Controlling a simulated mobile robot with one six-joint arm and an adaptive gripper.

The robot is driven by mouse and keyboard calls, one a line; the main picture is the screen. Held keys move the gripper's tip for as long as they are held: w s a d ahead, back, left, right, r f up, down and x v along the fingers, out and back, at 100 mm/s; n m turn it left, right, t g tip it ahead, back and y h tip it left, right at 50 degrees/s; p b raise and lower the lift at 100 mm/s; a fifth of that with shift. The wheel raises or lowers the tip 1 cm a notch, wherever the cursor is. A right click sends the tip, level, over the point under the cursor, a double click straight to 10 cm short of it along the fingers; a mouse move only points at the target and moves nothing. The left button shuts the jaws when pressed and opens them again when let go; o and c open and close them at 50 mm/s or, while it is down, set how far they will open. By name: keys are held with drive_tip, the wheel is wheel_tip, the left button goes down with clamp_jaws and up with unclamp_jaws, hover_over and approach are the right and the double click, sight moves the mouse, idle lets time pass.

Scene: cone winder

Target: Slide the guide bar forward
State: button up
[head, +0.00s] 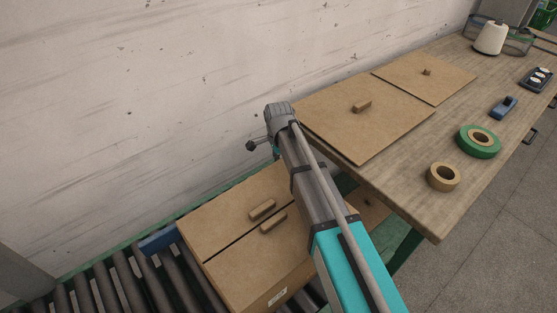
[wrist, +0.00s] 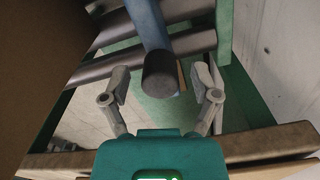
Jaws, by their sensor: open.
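The guide bar shows in the wrist view as a blue bar (wrist: 148,22) ending in a dark round cap (wrist: 160,76). In the head view a short blue stretch of it (head: 158,240) shows beside the rollers, behind the cardboard box; the rest is hidden. My gripper (wrist: 160,84) is open in the wrist view, one finger on each side of the dark cap, with visible gaps on both sides. I cannot tell how far the cap reaches between the fingers. In the head view my arm hides most of the gripper.
A closed cardboard box (head: 235,225) sits on the roller conveyor (head: 115,280) beside my arm. A pale wall (head: 140,100) runs close behind. The wooden table (head: 400,175) at right holds cardboard panels (head: 345,130), a green tape roll (head: 478,141) and a tan roll (head: 443,177).

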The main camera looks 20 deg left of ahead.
drive_tip(key=shift+c, duration=0.3)
clamp_jaws()
drive_tip(key=d, duration=0.1)
drive_tip(key=s+d, duration=0.1)
drive_tip(key=shift+s+d, duration=0.2)
drive_tip(key=shift+d, duration=0.15)
drive_tip(key=shift+o, duration=0.3)
unclamp_jaws()
drive_tip(key=shift+w+a, duration=0.1)
drive_tip(key=shift+a, duration=0.1)
